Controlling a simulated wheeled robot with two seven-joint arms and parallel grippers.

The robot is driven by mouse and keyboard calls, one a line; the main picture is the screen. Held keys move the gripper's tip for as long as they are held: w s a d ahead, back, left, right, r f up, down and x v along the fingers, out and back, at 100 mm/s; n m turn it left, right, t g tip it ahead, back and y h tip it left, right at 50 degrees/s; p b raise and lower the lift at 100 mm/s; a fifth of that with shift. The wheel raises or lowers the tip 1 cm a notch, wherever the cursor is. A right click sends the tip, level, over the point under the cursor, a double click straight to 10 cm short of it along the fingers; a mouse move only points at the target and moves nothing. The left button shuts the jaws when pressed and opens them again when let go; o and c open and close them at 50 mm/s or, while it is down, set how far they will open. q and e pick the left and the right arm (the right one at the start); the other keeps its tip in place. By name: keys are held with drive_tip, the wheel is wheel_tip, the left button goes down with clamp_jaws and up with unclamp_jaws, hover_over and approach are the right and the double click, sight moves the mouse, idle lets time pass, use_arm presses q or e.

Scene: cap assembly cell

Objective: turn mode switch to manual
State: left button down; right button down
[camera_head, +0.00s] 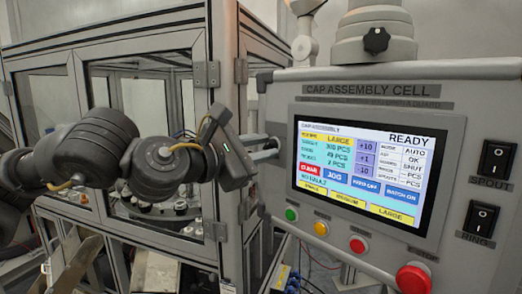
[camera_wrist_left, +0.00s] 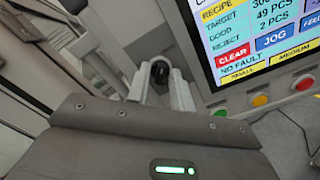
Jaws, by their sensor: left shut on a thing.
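The mode switch shows in the left wrist view as a small black knob (camera_wrist_left: 158,72) between my fingers. In the head view it is hidden at the left side of the control panel. My left gripper (camera_head: 268,150) reaches in from the left beside the panel's edge; its two pale fingers (camera_wrist_left: 160,88) are shut on the knob. Which way the knob points cannot be made out. The panel screen (camera_head: 362,168) reads READY, and its top status line at the right reads AUTO. My right gripper is not in view.
The control panel (camera_head: 455,150) fills the right side, with green, yellow and red buttons and a large red stop button (camera_head: 413,279) below the screen. Two black rocker switches stand at the right. A framed glass cell (camera_head: 130,40) stands behind my left arm.

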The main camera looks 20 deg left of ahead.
use_arm(q)
drive_tip(key=n+b, duration=1.6)
drive_tip(key=b, duration=0.1)
drive_tip(key=shift+f+b, duration=0.15)
drive_tip(key=shift+b, duration=0.2)
drive_tip(key=shift+n+b, duration=0.35)
drive_tip(key=shift+n, duration=0.25)
drive_tip(key=shift+r, duration=0.2)
drive_tip(key=c, duration=1.2)
unclamp_jaws()
drive_tip(key=shift+s, duration=0.1)
